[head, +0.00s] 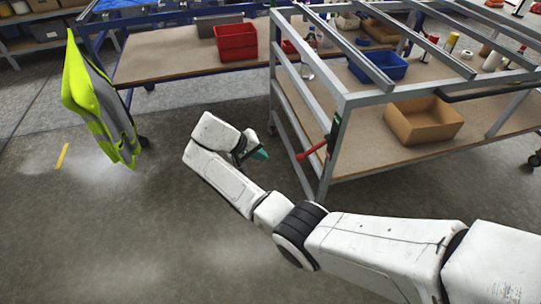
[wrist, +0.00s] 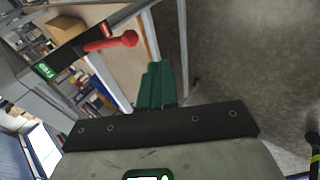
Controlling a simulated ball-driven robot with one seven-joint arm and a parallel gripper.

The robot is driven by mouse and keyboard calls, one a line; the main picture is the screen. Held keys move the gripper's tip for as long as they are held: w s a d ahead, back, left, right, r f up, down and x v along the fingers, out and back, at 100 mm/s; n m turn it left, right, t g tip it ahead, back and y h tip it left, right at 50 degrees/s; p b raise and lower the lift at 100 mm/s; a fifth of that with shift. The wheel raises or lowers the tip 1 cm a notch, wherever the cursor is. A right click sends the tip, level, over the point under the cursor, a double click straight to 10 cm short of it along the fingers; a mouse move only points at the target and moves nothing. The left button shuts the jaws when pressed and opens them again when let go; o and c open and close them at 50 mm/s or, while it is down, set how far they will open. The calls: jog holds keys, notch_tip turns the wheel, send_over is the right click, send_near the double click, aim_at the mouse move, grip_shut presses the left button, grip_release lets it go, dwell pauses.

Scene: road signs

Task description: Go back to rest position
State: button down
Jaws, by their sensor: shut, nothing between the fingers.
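My gripper (head: 260,154) is at the end of my white arm, which reaches out from the lower right in the head view. It hangs over the floor, just left of the near corner of the metal-framed cart (head: 322,190). In the wrist view, the green fingers of my gripper (wrist: 159,68) are closed together with nothing held. A red handle (head: 312,152) sticks out from the cart's corner post, to the right of my gripper and apart from it. The red handle also shows in the wrist view (wrist: 112,42).
A yellow hi-vis vest (head: 97,98) hangs at the left. A red bin (head: 236,41) stands on the back workbench (head: 165,58). A blue bin (head: 378,68) and an open cardboard box (head: 424,121) sit on the cart's shelves. The floor (head: 110,220) at the lower left is clear.

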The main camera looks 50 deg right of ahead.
jog(key=shift+w+a+r, duration=0.15)
jog(key=shift+a+r, duration=0.1)
jog(key=shift+a, duration=0.1)
dwell(0.4)
jog(key=s+a+f+n+t+y, duration=0.1)
jog(key=s+a+f+n+y, duration=0.1)
jog(key=s+a+f, duration=0.45)
jog(key=s+a+f+n+t+y, duration=0.15)
jog(key=s+a, duration=0.25)
jog(key=s, duration=0.6)
jog(key=s+a+r+n+y, duration=0.1)
jog(key=s+a+r, duration=0.1)
jog(key=s, duration=0.5)
jog(key=s+a+r+n+y+p, duration=0.1)
jog(key=s+a+r+y, duration=0.1)
jog(key=s, duration=0.6)
jog(key=shift+s+r+t, duration=0.25)
jog(key=shift+r+t, duration=0.2)
jog(key=shift+r, duration=0.05)
jog(key=shift+y, duration=0.25)
